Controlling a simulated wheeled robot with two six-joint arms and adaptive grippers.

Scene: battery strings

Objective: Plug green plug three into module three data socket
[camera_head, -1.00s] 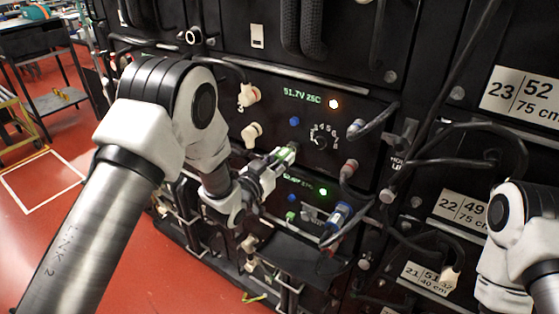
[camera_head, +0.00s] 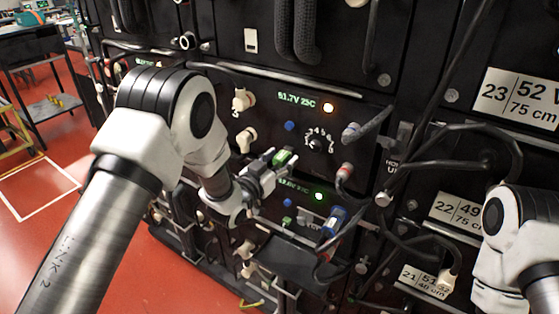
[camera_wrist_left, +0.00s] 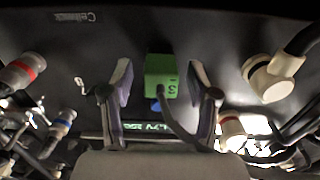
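In the head view the plug (camera_head: 284,157) is at the face of the module panel (camera_head: 345,110) with the 51.7V display, below a blue button (camera_head: 290,126). It appears to be seated there; the socket itself is hidden behind it. My left gripper (camera_wrist_left: 163,92) is open, with one finger on each side of the plug and a visible gap on both sides. My right gripper is out of view; only part of that arm shows at the right edge.
Cream connectors (camera_head: 243,99) are left of the panel. Red-ringed (camera_head: 345,171) and blue-ringed (camera_head: 335,220) connectors with dark cables are close on the right. A lower module with a green light (camera_head: 319,196) lies just below. Loose cables hang at right.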

